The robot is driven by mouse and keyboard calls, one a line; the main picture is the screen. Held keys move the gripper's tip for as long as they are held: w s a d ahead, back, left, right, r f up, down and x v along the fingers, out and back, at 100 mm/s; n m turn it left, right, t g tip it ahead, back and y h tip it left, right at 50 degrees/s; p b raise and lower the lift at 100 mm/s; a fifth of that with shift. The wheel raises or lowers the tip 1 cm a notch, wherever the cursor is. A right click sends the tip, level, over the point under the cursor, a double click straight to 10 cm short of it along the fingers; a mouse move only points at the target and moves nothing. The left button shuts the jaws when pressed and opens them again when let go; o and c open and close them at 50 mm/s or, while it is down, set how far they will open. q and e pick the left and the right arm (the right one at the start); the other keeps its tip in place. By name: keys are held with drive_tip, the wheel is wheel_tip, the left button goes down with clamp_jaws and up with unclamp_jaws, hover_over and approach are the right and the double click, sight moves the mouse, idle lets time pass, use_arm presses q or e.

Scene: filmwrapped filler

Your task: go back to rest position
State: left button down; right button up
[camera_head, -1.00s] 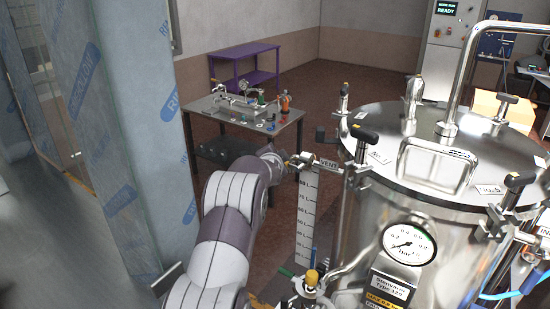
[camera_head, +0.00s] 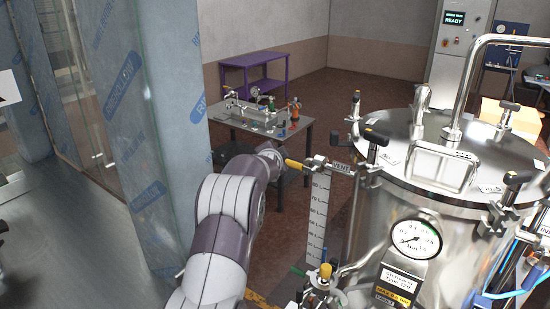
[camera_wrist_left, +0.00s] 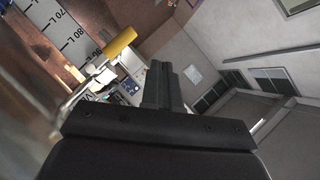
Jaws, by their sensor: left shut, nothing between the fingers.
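My left arm (camera_head: 222,210) rises from the bottom centre in the head view, left of the steel vessel. Its fingers cannot be made out there. In the left wrist view my left gripper (camera_wrist_left: 160,83) is shut with nothing in it. A yellow valve handle (camera_wrist_left: 114,46) lies to the left of the fingertips, apart from them in the picture. The handle also shows in the head view (camera_head: 294,164), just right of the arm's far end, by the VENT label. My right gripper is in neither view.
The steel vessel (camera_head: 405,215) with clamps, a gauge and a litre scale (camera_head: 319,215) fills the right. A film-wrapped column (camera_head: 135,130) stands left. A grey table (camera_head: 240,128) with fittings and a purple table (camera_head: 253,65) stand behind. Floor between column and table is clear.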

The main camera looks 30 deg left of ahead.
use_arm(q)
drive_tip(key=s+d+f+n+g+h, duration=0.25)
drive_tip(key=s+d, duration=0.35)
drive_tip(key=d, duration=0.3)
drive_tip(key=s+d+f+n+g+h, duration=0.1)
drive_tip(key=s+d+f+g+h, duration=0.1)
drive_tip(key=s+d+f, duration=0.5)
drive_tip(key=s+d+f+n+g+h, duration=0.1)
drive_tip(key=s+d+g, duration=0.1)
drive_tip(key=s+d, duration=0.35)
drive_tip(key=s+d+f+n+g, duration=0.1)
drive_tip(key=s+d, duration=0.1)
drive_tip(key=s, duration=0.6)
drive_tip(key=s+d+f+n+g+h, duration=0.1)
drive_tip(key=s+d+g, duration=0.1)
drive_tip(key=s+d, duration=0.35)
drive_tip(key=s+f+g+b, duration=0.1)
drive_tip(key=s+f+b, duration=0.5)
drive_tip(key=f+b, duration=0.4)
wheel_tip(320, 180, down, 3)
drive_tip(key=shift+s+a+r+g+b, duration=0.2)
drive_tip(key=shift+s+a+g+b, duration=0.1)
drive_tip(key=shift+a+g, duration=0.05)
drive_tip(key=shift+w+y, duration=0.1)
drive_tip(key=shift+y, duration=0.15)
